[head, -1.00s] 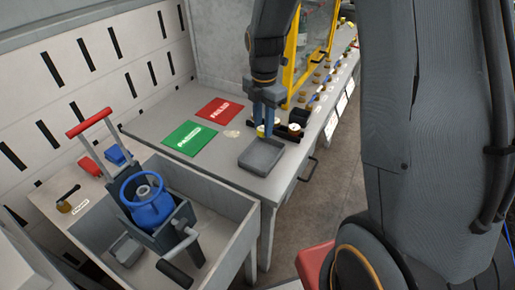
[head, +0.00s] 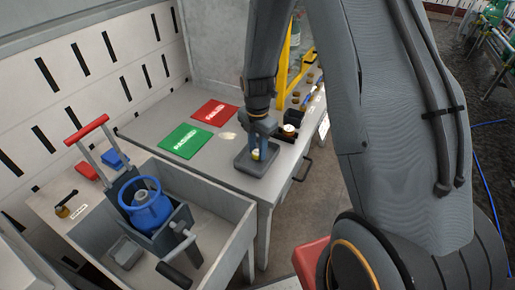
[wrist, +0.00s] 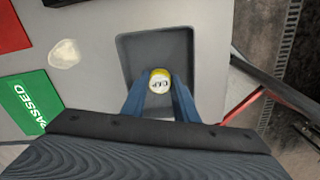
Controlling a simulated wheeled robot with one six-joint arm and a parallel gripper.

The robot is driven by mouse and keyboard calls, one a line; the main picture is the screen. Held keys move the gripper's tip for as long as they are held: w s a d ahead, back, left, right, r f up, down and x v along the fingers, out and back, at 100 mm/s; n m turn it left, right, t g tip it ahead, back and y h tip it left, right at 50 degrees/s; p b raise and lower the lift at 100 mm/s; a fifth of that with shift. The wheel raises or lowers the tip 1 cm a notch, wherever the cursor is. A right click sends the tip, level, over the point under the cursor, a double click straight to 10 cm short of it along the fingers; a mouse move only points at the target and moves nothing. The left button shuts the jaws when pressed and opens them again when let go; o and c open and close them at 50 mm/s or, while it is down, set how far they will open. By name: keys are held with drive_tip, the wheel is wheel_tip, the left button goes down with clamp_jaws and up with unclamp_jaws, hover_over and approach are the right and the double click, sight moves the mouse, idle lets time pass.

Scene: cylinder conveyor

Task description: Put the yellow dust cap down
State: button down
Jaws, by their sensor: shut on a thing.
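The yellow dust cap (wrist: 160,80) has a white top lettered "CAP" and sits between the blue fingertips of my gripper (wrist: 160,92) in the wrist view. My gripper is shut on it. In the head view the cap (head: 256,154) shows below my gripper (head: 259,146), over the grey tray (head: 243,167) on the bench. The tray (wrist: 128,62) surrounds the cap in the wrist view. I cannot tell whether the cap touches the tray floor.
A green PASSED mat (head: 185,141) and a red FAILED mat (head: 214,112) lie left of the tray. A dark holder with a pale round piece (head: 289,128) stands right of it. A blue gas cylinder (head: 147,207) sits in a trolley at lower left.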

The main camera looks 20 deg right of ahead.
sight(257, 151)
drive_tip(key=shift+f, duration=0.15)
drive_tip(key=c, duration=1.4)
unclamp_jaws()
wheel_tip(257, 151, up, 12)
drive_tip(key=f+b, duration=0.1)
drive_tip(key=b, duration=0.1)
drive_tip(key=s+r+m, duration=0.2)
drive_tip(key=s+m, duration=1.5)
drive_tip(key=m, duration=0.6)
drive_tip(key=shift+m+t, duration=0.3)
drive_tip(key=shift+t, duration=0.1)
drive_tip(key=shift+s, duration=0.1)
